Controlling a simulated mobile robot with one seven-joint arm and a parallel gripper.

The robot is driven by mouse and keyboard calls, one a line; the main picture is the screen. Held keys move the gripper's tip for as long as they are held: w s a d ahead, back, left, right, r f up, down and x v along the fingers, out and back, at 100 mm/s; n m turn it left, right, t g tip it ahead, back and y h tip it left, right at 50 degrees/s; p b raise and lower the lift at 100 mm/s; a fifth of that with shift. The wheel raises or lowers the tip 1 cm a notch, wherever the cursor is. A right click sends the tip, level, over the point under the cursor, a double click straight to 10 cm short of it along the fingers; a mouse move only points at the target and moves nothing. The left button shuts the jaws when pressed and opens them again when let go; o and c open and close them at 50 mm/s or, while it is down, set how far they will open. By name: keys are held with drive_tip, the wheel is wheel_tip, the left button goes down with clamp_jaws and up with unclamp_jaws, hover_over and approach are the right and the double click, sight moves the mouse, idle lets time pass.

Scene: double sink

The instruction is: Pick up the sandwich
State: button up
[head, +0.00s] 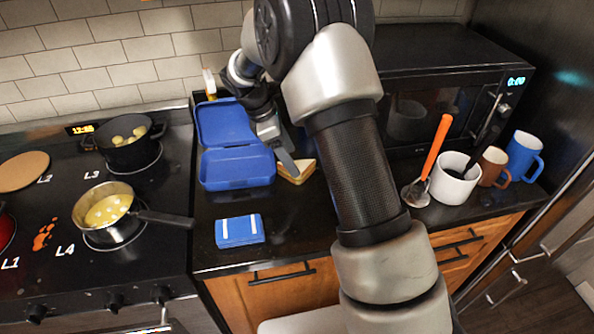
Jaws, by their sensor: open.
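The sandwich (298,172) lies on the black counter, just right of the open blue lunch box (237,168). It looks like a wedge with pale bread and a brown crust, and is partly covered by my gripper and arm. My gripper (287,163) is open, pointing down over the sandwich's left side. One finger shows as a flat grey piece at the sandwich's left edge; the other finger is hard to make out. I cannot tell whether the fingers touch the sandwich.
A blue packet with white stripes (239,231) lies in front of the lunch box. A stove with a saucepan (108,211) and a black pot (126,141) is at left. A microwave (440,85), a white crock (454,182) and mugs (523,158) stand at right.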

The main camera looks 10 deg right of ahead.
drive_tip(key=x, duration=0.5)
drive_tip(key=shift+w+a+f, duration=0.1)
drive_tip(key=shift+a+f, duration=0.1)
drive_tip(key=shift+f, duration=0.2)
drive_tip(key=shift+c, duration=0.3)
drive_tip(key=c, duration=0.6)
